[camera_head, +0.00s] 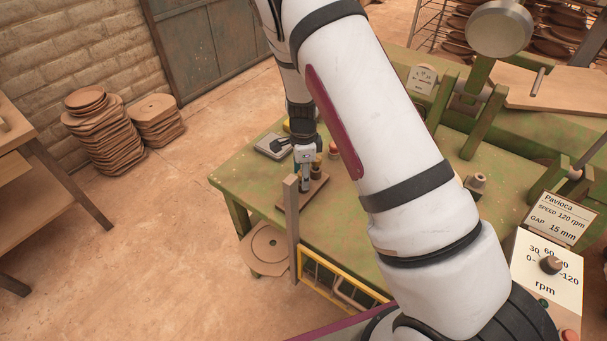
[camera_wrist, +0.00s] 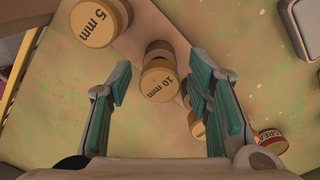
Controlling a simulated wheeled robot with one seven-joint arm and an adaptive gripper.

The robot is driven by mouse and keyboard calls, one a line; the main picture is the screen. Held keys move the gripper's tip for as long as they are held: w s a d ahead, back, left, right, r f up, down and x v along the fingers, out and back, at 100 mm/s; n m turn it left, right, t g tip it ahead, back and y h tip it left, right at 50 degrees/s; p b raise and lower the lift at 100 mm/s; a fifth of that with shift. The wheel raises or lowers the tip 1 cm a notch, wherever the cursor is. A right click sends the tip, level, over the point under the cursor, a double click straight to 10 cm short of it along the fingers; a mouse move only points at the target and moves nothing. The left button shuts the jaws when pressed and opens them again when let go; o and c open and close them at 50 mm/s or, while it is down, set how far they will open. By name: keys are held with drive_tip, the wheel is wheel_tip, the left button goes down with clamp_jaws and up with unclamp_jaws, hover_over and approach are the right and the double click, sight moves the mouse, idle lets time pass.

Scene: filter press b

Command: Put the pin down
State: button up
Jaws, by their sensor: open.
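A pin with a tan cap marked "10 mm" (camera_wrist: 162,82) stands between my open fingers in the wrist view, with clear gaps to both sides. My gripper (camera_wrist: 160,95) has teal finger pads and holds nothing. In the head view my gripper (camera_head: 304,178) points down over a small wooden board (camera_head: 317,190) near the green table's left corner. A "5 mm" pin (camera_wrist: 97,22) is at the upper left in the wrist view. Another capped pin (camera_wrist: 197,125) is partly hidden by the right finger. I cannot tell whether the 10 mm pin is fully seated.
The green table (camera_head: 253,180) also bears a grey flat box (camera_head: 273,146) behind my gripper. A wooden post (camera_head: 291,225) and yellow rack (camera_head: 340,280) stand at the front edge. My arm hides much of the table.

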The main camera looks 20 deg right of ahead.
drive_tip(key=s+r+n+t+y, duration=0.1)
drive_tip(key=s+r+n, duration=0.15)
drive_tip(key=r, duration=0.85)
drive_tip(key=s+r+n, duration=0.2)
drive_tip(key=s+r, duration=0.1)
drive_tip(key=r, duration=0.9)
drive_tip(key=s+r+n+t, duration=0.1)
drive_tip(key=s+r+n, duration=0.3)
drive_tip(key=s, duration=0.3)
drive_tip(key=s+r+n+t, duration=0.2)
drive_tip(key=s+r+n, duration=0.2)
drive_tip(key=s+n, duration=0.2)
drive_tip(key=s+r+n+t+h, duration=0.1)
drive_tip(key=s+r+n, duration=0.4)
drive_tip(key=s, duration=0.4)
drive_tip(key=shift+s+b, duration=0.4)
drive_tip(key=shift+b, duration=0.05)
drive_tip(key=shift+r, duration=0.1)
drive_tip(key=shift+c, duration=0.2)
